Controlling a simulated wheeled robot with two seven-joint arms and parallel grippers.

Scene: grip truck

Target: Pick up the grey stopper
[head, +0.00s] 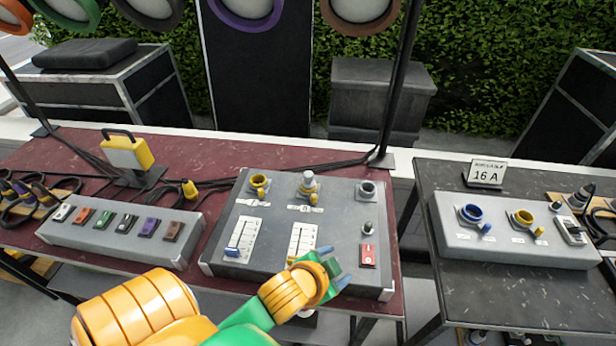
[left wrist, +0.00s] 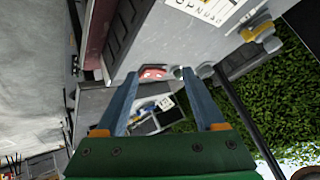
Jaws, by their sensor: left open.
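A small grey stopper (head: 368,228) stands upright on the right part of the grey control panel (head: 275,220), between a grey socket (head: 368,188) and the red switch (head: 368,255). My left gripper (head: 333,268) is open and empty over the panel's front right part, left of and nearer than the stopper, apart from it. In the left wrist view my two blue fingers (left wrist: 160,82) are spread. The red switch (left wrist: 152,73) shows between their tips, and a small grey piece, seemingly the stopper (left wrist: 180,73), is beside the right fingertip. My right gripper is not in view.
The panel also carries a yellow socket (head: 259,182), a grey-white plug (head: 308,182) and two sliders. A switch box (head: 125,228) is at left. A black pole (head: 398,90) rises behind.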

